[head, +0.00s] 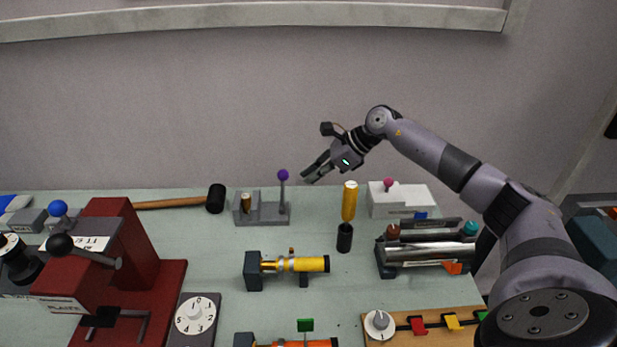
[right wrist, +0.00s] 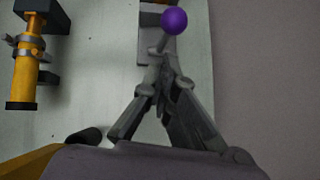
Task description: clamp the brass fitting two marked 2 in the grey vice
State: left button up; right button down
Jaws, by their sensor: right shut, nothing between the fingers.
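The grey vice (head: 268,215) stands near the back of the bench, with an upright lever topped by a purple ball (head: 283,175). A small brass fitting (head: 246,203) stands upright between the vice's jaws at its left end; I cannot read a mark on it or tell how tightly it is held. My right gripper (head: 304,179) is shut and empty, above the bench just right of the purple ball. In the right wrist view my fingers (right wrist: 163,85) are together, with the purple ball (right wrist: 173,20) beyond their tips and the vice partly hidden. My left gripper is not seen.
A yellow tube (head: 308,264) lies in a dark stand in front of the vice. A hammer (head: 215,199) lies left. A red press (head: 130,240) stands front left, a white box (head: 400,198) right.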

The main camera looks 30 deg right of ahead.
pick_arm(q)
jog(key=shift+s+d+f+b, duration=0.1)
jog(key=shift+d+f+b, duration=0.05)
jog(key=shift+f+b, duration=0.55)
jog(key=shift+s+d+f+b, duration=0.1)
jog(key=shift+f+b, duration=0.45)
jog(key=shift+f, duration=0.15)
pick_arm(e)
jog(key=v, duration=1.1)
